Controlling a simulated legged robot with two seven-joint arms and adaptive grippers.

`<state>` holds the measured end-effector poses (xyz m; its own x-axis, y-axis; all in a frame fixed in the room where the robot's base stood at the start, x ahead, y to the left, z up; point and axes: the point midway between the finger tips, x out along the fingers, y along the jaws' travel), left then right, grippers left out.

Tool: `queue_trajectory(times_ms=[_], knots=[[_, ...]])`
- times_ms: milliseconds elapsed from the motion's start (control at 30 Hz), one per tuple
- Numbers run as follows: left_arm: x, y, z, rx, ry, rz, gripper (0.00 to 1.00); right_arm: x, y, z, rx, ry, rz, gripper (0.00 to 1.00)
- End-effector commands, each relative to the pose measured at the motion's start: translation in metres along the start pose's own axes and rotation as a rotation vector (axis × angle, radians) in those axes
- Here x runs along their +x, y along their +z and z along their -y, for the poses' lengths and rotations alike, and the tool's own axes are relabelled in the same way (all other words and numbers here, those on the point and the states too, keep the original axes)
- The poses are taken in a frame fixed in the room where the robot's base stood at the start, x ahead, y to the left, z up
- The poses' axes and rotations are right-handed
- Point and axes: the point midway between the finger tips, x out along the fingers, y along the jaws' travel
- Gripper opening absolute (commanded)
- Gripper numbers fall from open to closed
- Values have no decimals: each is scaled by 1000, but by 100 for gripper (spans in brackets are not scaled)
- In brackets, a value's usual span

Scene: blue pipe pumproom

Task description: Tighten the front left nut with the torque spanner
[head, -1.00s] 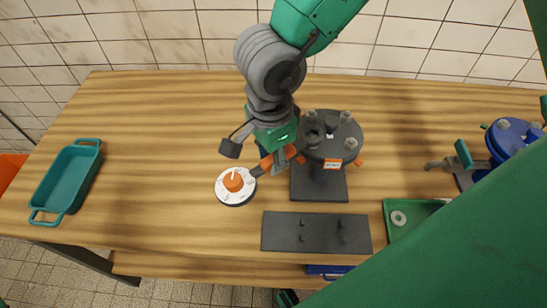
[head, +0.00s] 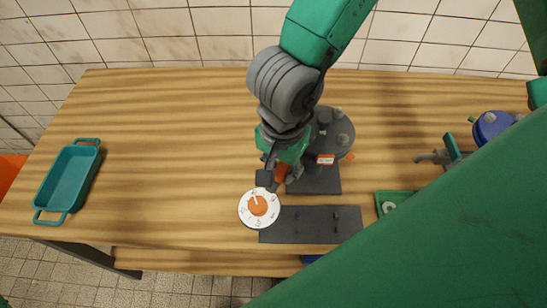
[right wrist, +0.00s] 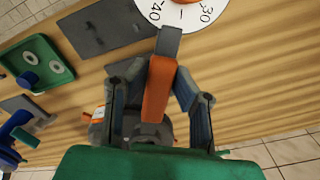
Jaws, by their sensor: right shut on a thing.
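The torque spanner has a white dial with an orange knob (head: 259,208) at its near end. The dial hangs over the left end of a dark plate. My right gripper (head: 285,174) is shut on the spanner's orange handle (right wrist: 159,92); the right wrist view shows a finger on each side of it. The dark flange (head: 333,126) stands on a dark base behind the gripper, with upright nuts (head: 343,138) on top. My right arm covers its left part, so the front left nut and the spanner's far end are hidden. My left gripper is not in view.
The flat dark plate (head: 312,226) with small pegs lies at the bench's front edge. A green tray (head: 392,196) with washers is right of it. A blue-topped fitting (head: 490,126) stands far right. A teal tray (head: 70,181) lies far left. The left-middle bench is clear.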

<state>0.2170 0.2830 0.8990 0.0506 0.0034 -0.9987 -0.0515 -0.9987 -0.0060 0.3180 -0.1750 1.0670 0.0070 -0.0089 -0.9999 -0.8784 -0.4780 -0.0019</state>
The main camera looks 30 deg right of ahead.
Motion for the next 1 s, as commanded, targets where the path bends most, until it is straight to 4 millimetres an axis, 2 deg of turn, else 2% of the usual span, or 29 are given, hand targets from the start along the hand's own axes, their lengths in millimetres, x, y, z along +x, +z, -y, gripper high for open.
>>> queue_trajectory(times_ms=[200,1000], knots=[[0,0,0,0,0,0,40,0,0,-8,-66,2,1,0],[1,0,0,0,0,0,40,2,0,-9,-67,0,-1,0]])
